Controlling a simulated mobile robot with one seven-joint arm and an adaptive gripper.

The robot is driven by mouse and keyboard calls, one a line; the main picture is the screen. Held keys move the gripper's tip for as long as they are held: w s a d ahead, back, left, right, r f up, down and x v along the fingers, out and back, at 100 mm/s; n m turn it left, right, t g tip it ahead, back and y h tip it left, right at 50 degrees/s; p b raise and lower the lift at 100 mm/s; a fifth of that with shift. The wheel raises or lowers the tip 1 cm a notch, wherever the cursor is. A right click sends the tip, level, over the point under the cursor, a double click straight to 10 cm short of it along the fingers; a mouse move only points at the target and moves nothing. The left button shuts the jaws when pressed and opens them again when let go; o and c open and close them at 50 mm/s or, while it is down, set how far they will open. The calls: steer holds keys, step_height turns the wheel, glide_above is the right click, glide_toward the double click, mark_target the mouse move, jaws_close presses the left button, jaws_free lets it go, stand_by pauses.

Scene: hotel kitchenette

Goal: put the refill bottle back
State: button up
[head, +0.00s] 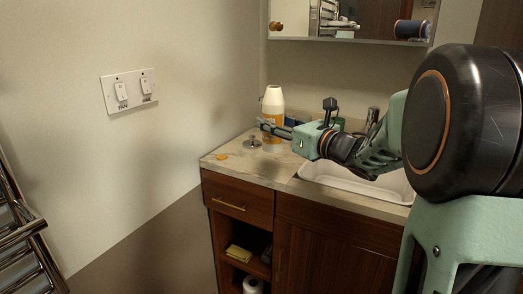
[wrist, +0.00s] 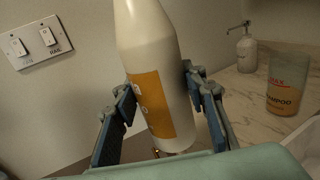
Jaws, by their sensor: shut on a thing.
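The refill bottle (head: 273,100) is white with an orange label and stands roughly upright over the left part of the counter in the head view. My gripper (head: 274,128) is shut around its body, coming from the right. In the wrist view the bottle (wrist: 150,40) is held between my two blue-padded fingers, label partly facing the camera. Its top is cut off by the frame there. I cannot tell whether its base touches the counter.
The marble counter (head: 233,164) holds a small metal item (head: 252,143) and an orange item (head: 222,157). A white sink (head: 345,179) lies right, below my arm. The wrist view shows a pump dispenser (wrist: 246,52) and a shampoo container (wrist: 287,92). A wall stands close left.

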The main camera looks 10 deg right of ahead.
steer(key=w+f, duration=0.3)
steer(key=w+f+b, duration=0.1)
steer(key=w+f, duration=0.2)
steer(key=f, duration=0.1)
steer(key=w+d+f+b, duration=0.1)
steer(key=w+f, duration=0.1)
steer(key=f, duration=0.1)
steer(key=shift+w+f, duration=0.15)
steer(key=shift+w, duration=0.25)
steer(key=shift+f, duration=0.15)
steer(key=shift+f+b, duration=0.25)
steer(key=shift+b, duration=0.1)
steer(key=o, duration=1.2)
steer(key=shift+r, duration=0.1)
steer(key=shift+o, duration=0.2)
